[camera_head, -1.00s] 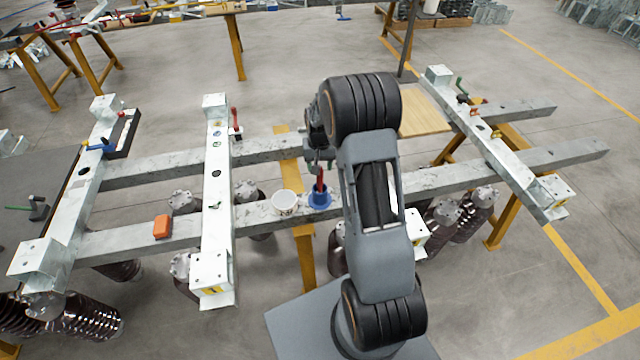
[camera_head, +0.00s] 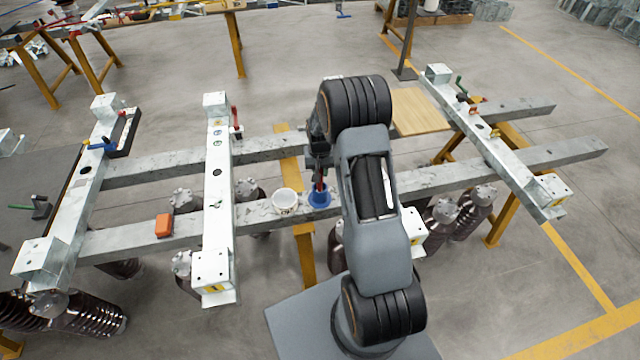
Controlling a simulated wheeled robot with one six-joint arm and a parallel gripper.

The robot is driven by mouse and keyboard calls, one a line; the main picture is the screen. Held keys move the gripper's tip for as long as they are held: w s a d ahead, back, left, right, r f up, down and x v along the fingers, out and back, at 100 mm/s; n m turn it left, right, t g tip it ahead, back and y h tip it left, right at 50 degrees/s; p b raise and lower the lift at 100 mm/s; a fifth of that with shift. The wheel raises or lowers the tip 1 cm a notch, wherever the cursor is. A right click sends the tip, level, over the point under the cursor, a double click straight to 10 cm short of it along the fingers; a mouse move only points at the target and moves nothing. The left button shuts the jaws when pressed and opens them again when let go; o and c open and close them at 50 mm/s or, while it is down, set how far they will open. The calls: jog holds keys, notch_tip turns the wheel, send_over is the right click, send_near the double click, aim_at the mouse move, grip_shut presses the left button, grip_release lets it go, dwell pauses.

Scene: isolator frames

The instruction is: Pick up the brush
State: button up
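The brush (camera_head: 320,186) stands in a blue cup (camera_head: 319,200) on the front grey beam. Only a little of its red handle shows above the cup; its lower end is hidden inside. My gripper (camera_head: 319,178) points down directly over the cup, at the brush handle, and hides its upper part. The fingers are small and dark here, so I cannot tell whether they are open or shut on the handle.
A white tub (camera_head: 284,201) stands just left of the blue cup. An orange box (camera_head: 164,226) lies further left on the front beam (camera_head: 140,240). A white crosspiece (camera_head: 217,180) spans both beams. A wooden board (camera_head: 420,112) lies at the back right.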

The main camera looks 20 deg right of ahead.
grip_shut()
jog(key=shift+r, duration=0.15)
notch_tip(320, 180, up, 10)
jog(key=shift+f+b, duration=0.1)
jog(key=shift+b, duration=0.85)
jog(key=shift+f, duration=0.1)
dwell(0.9)
